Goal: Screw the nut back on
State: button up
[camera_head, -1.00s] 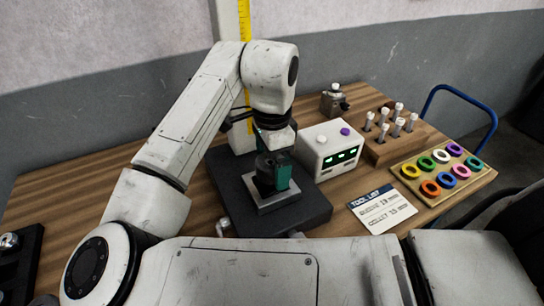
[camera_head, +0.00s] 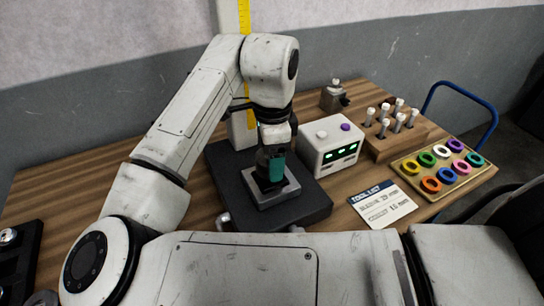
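My gripper (camera_head: 272,172) points straight down over the grey square block (camera_head: 283,193) on the black base plate (camera_head: 314,208). A teal part (camera_head: 277,168) shows at its fingers; I cannot tell whether it belongs to the gripper. The nut cannot be made out; the fingers and wrist hide what is between them and the top of the block. I cannot see whether the fingers are open or shut.
A white box with green displays (camera_head: 328,150) stands right of the base plate. Behind it are a small metal device (camera_head: 333,97) and a wooden holder (camera_head: 400,142) with several collets. A tray of coloured rings (camera_head: 411,170) and a tool list card (camera_head: 384,204) lie right.

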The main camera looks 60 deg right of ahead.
jog(key=m+b, duration=0.1)
jog(key=m, duration=0.4)
jog(key=shift+w+r+m, duration=0.1)
jog(key=shift+m, duration=0.8)
jog(key=shift+m, duration=0.3)
jog(key=m+b, duration=0.1)
jog(key=m, duration=0.2)
jog(key=o, duration=0.7)
jog(key=shift+d, duration=0.1)
jog(key=shift+o, duration=1)
jog(key=shift+d, duration=0.15)
jog(key=o, duration=0.3)
